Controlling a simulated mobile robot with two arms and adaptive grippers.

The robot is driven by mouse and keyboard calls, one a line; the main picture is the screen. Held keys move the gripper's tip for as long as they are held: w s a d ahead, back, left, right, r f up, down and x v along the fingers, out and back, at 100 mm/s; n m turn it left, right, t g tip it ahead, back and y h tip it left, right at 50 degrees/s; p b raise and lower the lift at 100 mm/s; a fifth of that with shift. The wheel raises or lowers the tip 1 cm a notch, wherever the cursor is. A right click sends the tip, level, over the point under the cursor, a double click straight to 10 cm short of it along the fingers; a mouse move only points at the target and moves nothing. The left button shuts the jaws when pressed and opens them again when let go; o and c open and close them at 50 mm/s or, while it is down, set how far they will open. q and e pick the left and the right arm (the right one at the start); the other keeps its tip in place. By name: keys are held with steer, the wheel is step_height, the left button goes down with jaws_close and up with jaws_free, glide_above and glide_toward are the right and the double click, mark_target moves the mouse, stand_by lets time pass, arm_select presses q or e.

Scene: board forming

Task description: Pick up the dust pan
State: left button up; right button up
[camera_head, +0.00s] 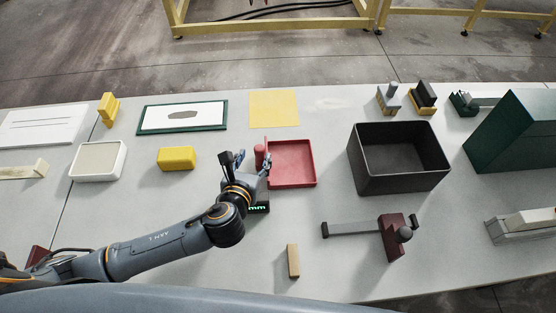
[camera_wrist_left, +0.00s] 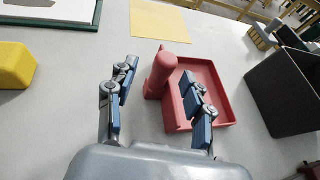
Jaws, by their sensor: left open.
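The red dust pan (camera_head: 292,164) lies on the table near the middle, its shallow square tray to the right and its short, thick handle on the left side. In the left wrist view the dust pan (camera_wrist_left: 218,86) is close ahead, with the handle upright beside the tray's left wall. My left gripper (camera_head: 251,163) is open at the dust pan's left edge. In the wrist view its fingers are spread, the right one overlapping the tray's near left corner and the left one over bare table. The handle shows between and beyond the fingertips. I cannot tell whether a finger touches the pan. My right gripper is not in view.
A black open bin (camera_head: 398,185) stands right of the dust pan. A yellow block (camera_head: 177,158) lies to the left, a yellow sheet (camera_head: 273,109) behind. A dark red tool with a grey bar (camera_head: 392,238) and a small wooden block (camera_head: 293,261) lie in front.

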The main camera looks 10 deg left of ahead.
mark_target(258, 153)
arm_select(q)
steer(key=x, duration=0.3)
steer(key=p+x, duration=0.1)
steer(key=shift+w+d+r, duration=0.15)
steer(key=shift+w+d, duration=0.1)
steer(key=shift+d, duration=0.05)
steer(key=shift+w, duration=0.15)
steer(key=shift+c, duration=0.7)
steer(key=c, duration=0.7)
jaws_close()
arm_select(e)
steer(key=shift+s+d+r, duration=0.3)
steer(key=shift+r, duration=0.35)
